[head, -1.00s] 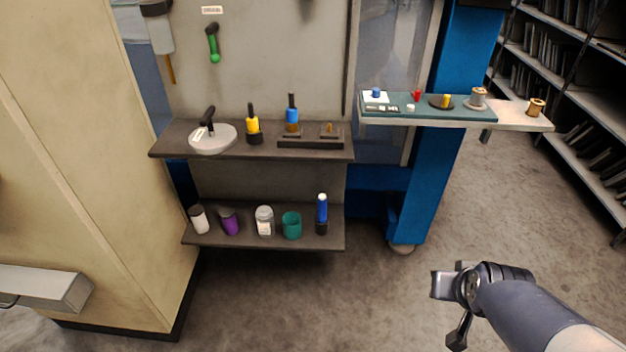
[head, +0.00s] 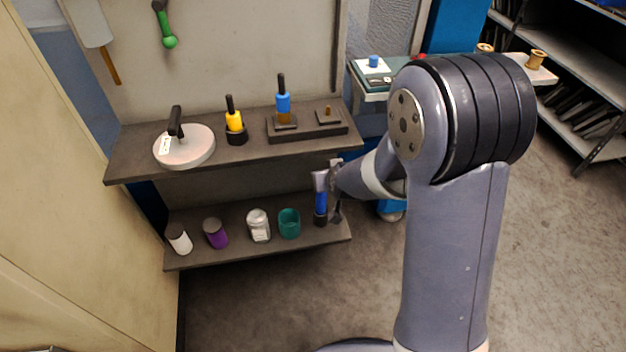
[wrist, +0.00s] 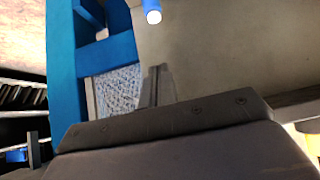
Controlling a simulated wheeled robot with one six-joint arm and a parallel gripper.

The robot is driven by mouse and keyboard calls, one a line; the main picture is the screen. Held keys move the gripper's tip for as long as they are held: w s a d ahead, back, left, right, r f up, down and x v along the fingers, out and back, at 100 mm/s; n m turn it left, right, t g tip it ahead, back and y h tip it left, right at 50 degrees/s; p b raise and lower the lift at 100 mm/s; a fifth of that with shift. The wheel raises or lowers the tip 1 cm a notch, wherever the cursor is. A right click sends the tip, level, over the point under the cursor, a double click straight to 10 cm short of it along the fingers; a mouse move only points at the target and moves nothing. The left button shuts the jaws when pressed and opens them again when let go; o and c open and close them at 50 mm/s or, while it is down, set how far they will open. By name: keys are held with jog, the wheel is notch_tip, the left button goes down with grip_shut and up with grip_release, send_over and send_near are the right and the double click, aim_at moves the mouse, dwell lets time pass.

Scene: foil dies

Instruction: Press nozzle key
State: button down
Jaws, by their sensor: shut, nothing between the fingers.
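My gripper (head: 322,183) is shut and empty at the right end of the lower shelf, over or in front of a blue cylinder with a dark base (head: 321,208), partly hiding it. I cannot tell whether they touch. In the wrist view my shut fingers (wrist: 158,86) show above the dark gripper body, and a blue cylinder with a pale round end (wrist: 153,11) is at the top edge, apart from them. No part is clearly marked as a nozzle key. A dark block (head: 306,126) with a blue-handled tool (head: 283,103) stands on the upper shelf.
The upper shelf (head: 120,163) also holds a round pale disc (head: 190,149) and a yellow-handled tool (head: 235,122). The lower shelf holds a white jar (head: 179,239), purple cup (head: 215,233), clear jar (head: 258,226) and teal cup (head: 289,223). My arm hides much of the side tray.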

dwell(0.3)
jog(key=s+f+b+x, duration=0.1)
jog(key=x, duration=0.5)
jog(key=s+f+b+x, duration=0.1)
jog(key=x, duration=0.5)
jog(key=shift+w+d+f+b, duration=0.25)
jog(key=shift+w+b, duration=0.05)
jog(key=shift+b, duration=0.1)
jog(key=shift+f, duration=0.1)
